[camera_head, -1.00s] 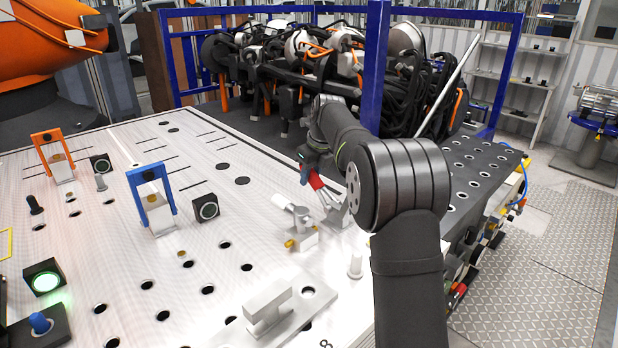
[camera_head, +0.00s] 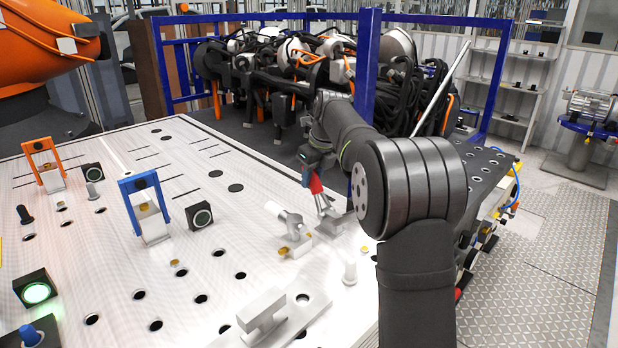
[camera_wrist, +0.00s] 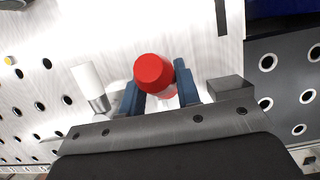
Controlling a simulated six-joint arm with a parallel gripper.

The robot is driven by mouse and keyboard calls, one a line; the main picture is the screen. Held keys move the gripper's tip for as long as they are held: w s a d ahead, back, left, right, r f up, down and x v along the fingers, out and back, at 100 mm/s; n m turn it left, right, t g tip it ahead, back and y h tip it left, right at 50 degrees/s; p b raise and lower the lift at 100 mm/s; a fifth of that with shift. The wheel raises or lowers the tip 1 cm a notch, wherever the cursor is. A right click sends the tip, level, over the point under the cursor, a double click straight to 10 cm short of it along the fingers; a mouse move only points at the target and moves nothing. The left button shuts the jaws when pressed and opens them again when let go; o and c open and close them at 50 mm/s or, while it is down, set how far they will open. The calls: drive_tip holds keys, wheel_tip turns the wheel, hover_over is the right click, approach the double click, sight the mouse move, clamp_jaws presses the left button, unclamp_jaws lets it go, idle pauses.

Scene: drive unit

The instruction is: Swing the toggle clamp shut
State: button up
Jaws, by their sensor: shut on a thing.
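The toggle clamp has a red handle (camera_head: 316,183) on metal links, standing on the white perforated table (camera_head: 110,255) at its right side. In the head view the handle leans only slightly from upright. My gripper (camera_wrist: 159,90) is shut on the red handle, with a blue-grey finger on each side of it in the wrist view, where the red handle end (camera_wrist: 153,70) faces the camera.
A light metal fitting with a white tip (camera_head: 275,209) stands close left of the clamp. A metal post (camera_head: 349,272) and a grey handle block (camera_head: 262,313) are nearer the front. Blue (camera_head: 146,205) and orange (camera_head: 45,163) brackets stand to the left.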

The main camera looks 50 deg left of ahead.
sight(319, 184)
drive_tip(key=shift+d+r, duration=0.35)
drive_tip(key=shift+d, duration=0.5)
drive_tip(key=shift+d+r, duration=0.3)
drive_tip(key=shift+d, duration=0.55)
drive_tip(key=shift+d+r, duration=0.1)
drive_tip(key=shift+d, duration=1.2)
drive_tip(key=o, duration=0.7)
drive_tip(key=shift+o, duration=0.2)
wheel_tip(319, 184, up, 9)
wheel_tip(319, 184, down, 9)
drive_tip(key=shift+r, duration=0.1)
drive_tip(key=shift+a, duration=0.2)
